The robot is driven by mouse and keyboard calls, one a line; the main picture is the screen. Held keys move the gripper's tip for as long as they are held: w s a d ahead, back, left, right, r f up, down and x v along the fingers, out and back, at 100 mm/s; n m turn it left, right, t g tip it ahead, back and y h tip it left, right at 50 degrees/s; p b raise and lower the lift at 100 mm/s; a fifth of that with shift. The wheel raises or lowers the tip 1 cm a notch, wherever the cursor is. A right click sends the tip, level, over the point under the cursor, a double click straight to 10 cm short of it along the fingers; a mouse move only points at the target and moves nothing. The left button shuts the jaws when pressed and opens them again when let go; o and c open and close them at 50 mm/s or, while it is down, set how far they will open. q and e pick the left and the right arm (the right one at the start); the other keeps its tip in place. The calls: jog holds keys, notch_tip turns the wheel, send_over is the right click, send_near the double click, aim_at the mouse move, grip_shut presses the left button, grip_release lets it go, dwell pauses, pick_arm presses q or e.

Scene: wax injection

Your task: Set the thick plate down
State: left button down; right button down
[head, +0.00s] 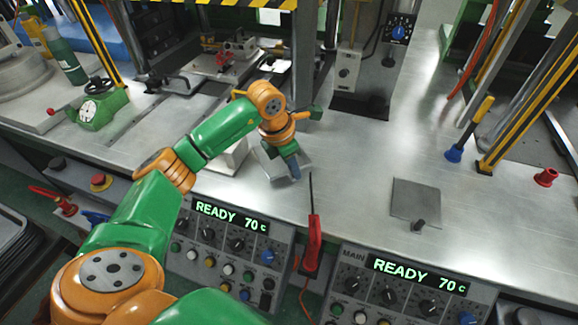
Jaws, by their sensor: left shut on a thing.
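My left gripper (294,172) reaches down over the middle of the metal bench in the head view. It is shut on a grey metal plate (303,178), which I take to be the thick plate. The plate is partly hidden behind the gripper and wrist. I cannot tell whether the plate touches the bench top or is held just above it. My right gripper is not in view.
A pale block (232,156) stands just left of the plate. A red-handled pointed tool (313,240) is at the bench's front edge. A flat grey plate with a knob (416,200) lies to the right. Clear bench lies between.

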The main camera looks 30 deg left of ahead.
pick_arm(q)
jog(key=shift+a+f, duration=0.2)
jog(key=shift+f, duration=0.9)
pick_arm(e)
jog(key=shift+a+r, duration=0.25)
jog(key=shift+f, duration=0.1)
pick_arm(q)
jog(key=c, duration=0.8)
grip_release()
jog(key=shift+s+f, duration=0.1)
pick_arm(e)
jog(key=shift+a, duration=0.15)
pick_arm(q)
jog(key=shift+r, duration=0.2)
jog(key=v, duration=1.2)
jog(key=shift+b, duration=0.35)
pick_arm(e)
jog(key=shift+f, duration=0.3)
